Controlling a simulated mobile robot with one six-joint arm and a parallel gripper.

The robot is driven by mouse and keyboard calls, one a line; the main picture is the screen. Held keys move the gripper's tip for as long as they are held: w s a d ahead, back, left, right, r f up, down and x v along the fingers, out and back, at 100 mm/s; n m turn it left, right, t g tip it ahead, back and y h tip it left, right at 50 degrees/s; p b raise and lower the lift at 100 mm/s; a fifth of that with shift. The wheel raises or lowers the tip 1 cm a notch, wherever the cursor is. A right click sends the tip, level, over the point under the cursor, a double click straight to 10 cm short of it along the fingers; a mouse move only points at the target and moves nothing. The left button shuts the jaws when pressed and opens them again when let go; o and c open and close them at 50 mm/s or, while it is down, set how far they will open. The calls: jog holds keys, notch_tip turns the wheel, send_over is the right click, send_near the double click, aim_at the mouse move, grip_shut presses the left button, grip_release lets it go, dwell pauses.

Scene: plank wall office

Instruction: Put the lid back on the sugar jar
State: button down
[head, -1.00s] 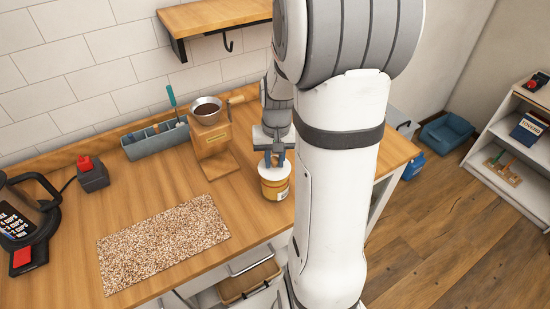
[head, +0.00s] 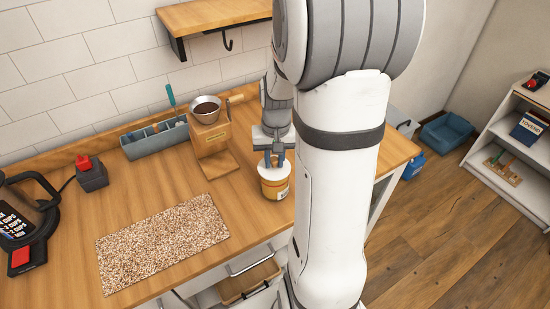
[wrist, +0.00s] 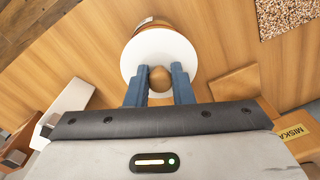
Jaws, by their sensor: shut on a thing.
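The lid (head: 264,172) is a white disc over the jar's mouth; in the wrist view the lid (wrist: 133,58) has a round brown knob. My gripper (head: 274,160) points down and is shut on that knob, with blue fingers on both sides of it in the wrist view (wrist: 160,76). The jar's side (wrist: 166,28) shows beyond the lid's edge there. The lid looks roughly level; I cannot tell whether it touches the rim all round.
A wooden coffee grinder (head: 212,140) stands close left of the jar. A speckled mat (head: 160,242) lies in front. A shelf (head: 222,16) hangs above.

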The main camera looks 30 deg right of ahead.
jog(key=c, duration=1.2)
grip_release()
jog(key=shift+o, duration=0.6)
jog(key=o, duration=0.4)
jog(key=shift+r+p, duration=2.5)
jog(key=shift+r, duration=0.95)
jog(key=shift+c, duration=0.3)
